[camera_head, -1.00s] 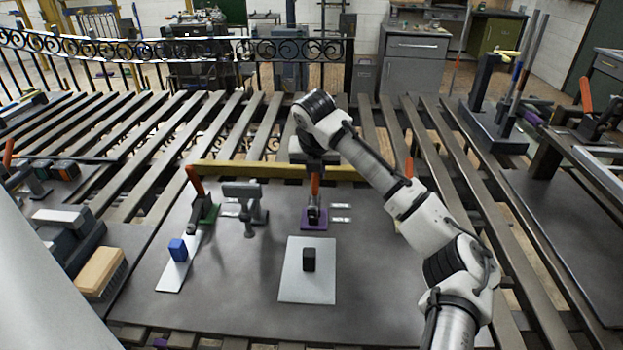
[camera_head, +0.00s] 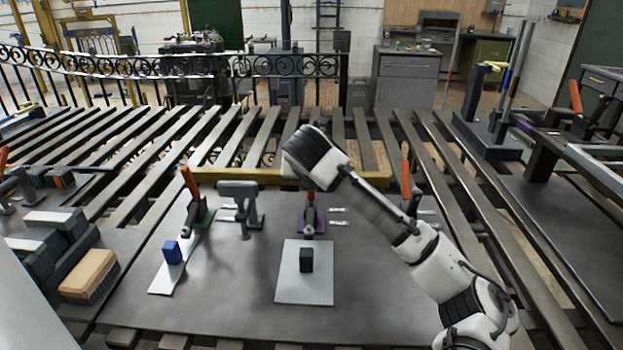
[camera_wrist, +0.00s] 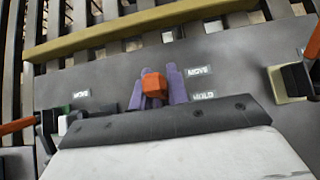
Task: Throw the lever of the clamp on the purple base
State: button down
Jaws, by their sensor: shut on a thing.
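The clamp on the purple base (camera_head: 318,226) stands near the middle of the dark board in the head view. Its orange lever (camera_head: 311,198) points up. In the wrist view the lever's orange end (camera_wrist: 154,85) faces the camera, with purple parts on both sides of it. My gripper (camera_head: 311,190) is over the clamp from above and shut on the lever. Its fingertips are largely hidden by my arm in the head view, and the wrist view does not show the grip clearly.
A green-based clamp with an orange lever (camera_head: 190,181) and a grey post fixture (camera_head: 238,190) stand to the left. Another orange lever (camera_head: 405,170) is right, behind my arm. A pale plate (camera_head: 290,290) with a black block (camera_head: 306,260) lies in front. A yellow bar (camera_head: 240,175) runs behind.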

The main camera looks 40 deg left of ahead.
jog(key=c, duration=1.4)
grip_release()
jog(key=shift+o, duration=0.2)
jog(key=b+v, duration=0.1)
jog(key=v, duration=1.3)
jog(key=shift+b, duration=0.4)
